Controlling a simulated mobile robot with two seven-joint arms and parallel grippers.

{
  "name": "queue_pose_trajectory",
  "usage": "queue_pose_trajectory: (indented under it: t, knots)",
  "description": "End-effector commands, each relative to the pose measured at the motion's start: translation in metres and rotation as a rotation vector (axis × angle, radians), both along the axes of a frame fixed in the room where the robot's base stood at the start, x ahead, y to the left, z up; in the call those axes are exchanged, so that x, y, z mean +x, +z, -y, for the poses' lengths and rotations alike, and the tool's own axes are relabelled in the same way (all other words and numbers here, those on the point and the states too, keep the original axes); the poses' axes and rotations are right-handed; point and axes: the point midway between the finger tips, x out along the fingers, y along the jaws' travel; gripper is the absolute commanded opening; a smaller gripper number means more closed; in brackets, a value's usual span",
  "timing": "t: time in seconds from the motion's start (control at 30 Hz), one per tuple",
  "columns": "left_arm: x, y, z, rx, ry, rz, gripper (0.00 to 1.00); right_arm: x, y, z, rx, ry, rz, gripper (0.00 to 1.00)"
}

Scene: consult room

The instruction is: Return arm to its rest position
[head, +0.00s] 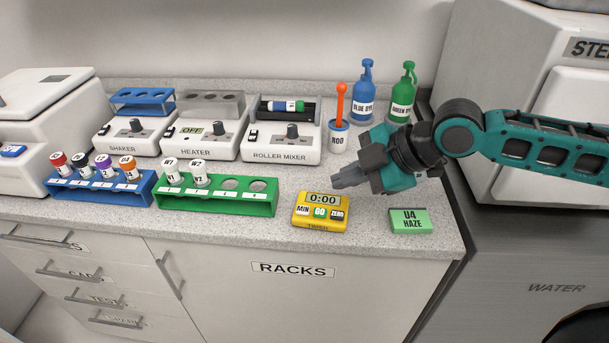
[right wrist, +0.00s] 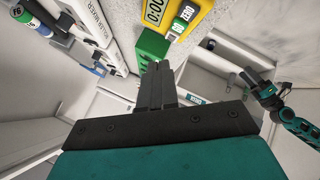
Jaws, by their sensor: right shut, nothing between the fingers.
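My right arm reaches in from the right in the head view. Its gripper (head: 338,182) is shut and empty, above the counter just behind and right of the yellow timer (head: 320,212). In the right wrist view the closed fingers (right wrist: 161,72) point towards the green rack (right wrist: 150,48) and the timer (right wrist: 180,15), touching nothing that I can make out. The timer reads 0:00. My left gripper is not in the head view. A small teal and black arm end, apparently my left gripper (right wrist: 268,92), shows at the right of the right wrist view, too small to read.
A green U4 HAZE box (head: 411,221) sits below my right wrist. The rod cup (head: 338,138), blue bottle (head: 363,95) and green bottle (head: 403,97) stand close behind the gripper. The green rack (head: 215,203) and roller mixer (head: 281,144) are left. A white machine (head: 535,110) stands behind the arm.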

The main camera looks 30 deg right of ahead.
Motion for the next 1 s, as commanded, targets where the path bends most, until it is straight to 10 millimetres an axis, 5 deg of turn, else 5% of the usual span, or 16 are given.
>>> queue_pose_trajectory:
  t: [0.23,0.47,0.7,1.0]
  knots:
    - [0.002,0.001,0.0,0.001,0.0,0.004,0.43,-0.004,-0.008,-0.005,0.008,-0.002,-0.017,0.0]
    - [0.002,0.001,0.0,0.0,0.0,0.005,0.43,-0.035,-0.062,-0.042,0.058,-0.076,-0.134,0.0]
    - [0.002,0.001,0.0,0.0,0.0,0.005,0.43,-0.076,-0.111,-0.072,0.115,-0.328,-0.28,0.0]
    - [0.002,0.001,0.0,0.0,-0.001,0.004,0.43,-0.128,-0.145,-0.074,0.167,-0.797,-0.461,0.0]
